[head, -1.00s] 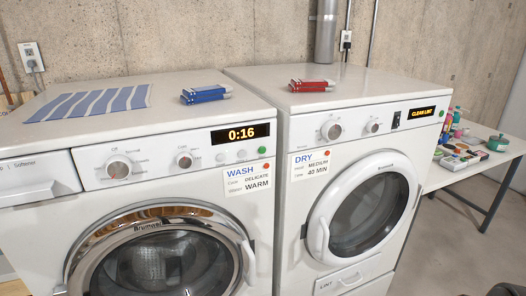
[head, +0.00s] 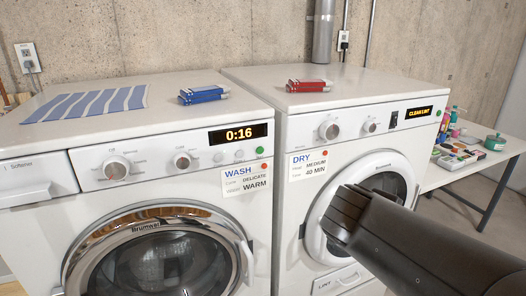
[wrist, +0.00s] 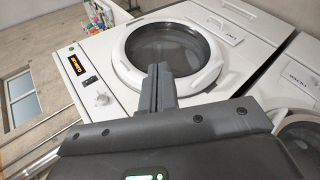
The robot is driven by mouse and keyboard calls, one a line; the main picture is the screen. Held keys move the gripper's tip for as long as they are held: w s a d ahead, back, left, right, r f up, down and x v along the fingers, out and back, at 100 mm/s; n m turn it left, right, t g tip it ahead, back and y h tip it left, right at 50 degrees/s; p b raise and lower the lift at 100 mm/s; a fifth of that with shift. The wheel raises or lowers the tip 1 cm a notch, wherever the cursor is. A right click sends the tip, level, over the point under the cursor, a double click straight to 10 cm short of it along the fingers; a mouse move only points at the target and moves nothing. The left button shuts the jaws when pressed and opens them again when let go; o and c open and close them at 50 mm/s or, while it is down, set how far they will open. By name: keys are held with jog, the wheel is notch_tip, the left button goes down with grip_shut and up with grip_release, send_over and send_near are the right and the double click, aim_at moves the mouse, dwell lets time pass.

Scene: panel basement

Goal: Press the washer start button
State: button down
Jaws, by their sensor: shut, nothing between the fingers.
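The washer (head: 190,118) stands at the left in the head view. Its front panel has a lit display (head: 238,134) reading 0:16 and a green start button (head: 260,150) at the panel's right end. The button's face is unobstructed in the head view. In the wrist view the picture is turned, and only part of the washer (wrist: 300,98) shows at the right edge. My gripper (wrist: 160,68) is shut and empty, its fingers over the dryer's front in that view. In the head view my dark arm crosses the dryer's door; I cannot make out the fingertips there.
The dryer (head: 355,108) stands right of the washer, its display reading CLEAN LINT. Blue boxes (head: 204,95) and a striped cloth (head: 88,102) lie on the washer, red boxes (head: 309,85) on the dryer. A table (head: 455,178) with paints is at the right.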

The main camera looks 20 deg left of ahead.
aim_at(260, 150)
jog(key=w+a+r+n+t+y, duration=0.1)
jog(key=a+n, duration=0.4)
jog(key=a, duration=0.6)
jog(key=w+a+r+n+t+y, duration=0.1)
jog(key=a+r+n+t+y, duration=0.2)
jog(key=a, duration=0.8)
jog(key=r+n+t, duration=0.1)
jog(key=n, duration=0.1)
jog(key=shift+w+a+n+t, duration=0.15)
jog(key=shift+a+n+t, duration=0.15)
jog(key=shift+t, duration=0.1)
jog(key=shift+w+a, duration=3.05)
jog(key=shift+w, duration=0.1)
jog(key=shift+w+a, duration=0.1)
jog(key=shift+w+a, duration=0.15)
jog(key=shift+w, duration=0.05)
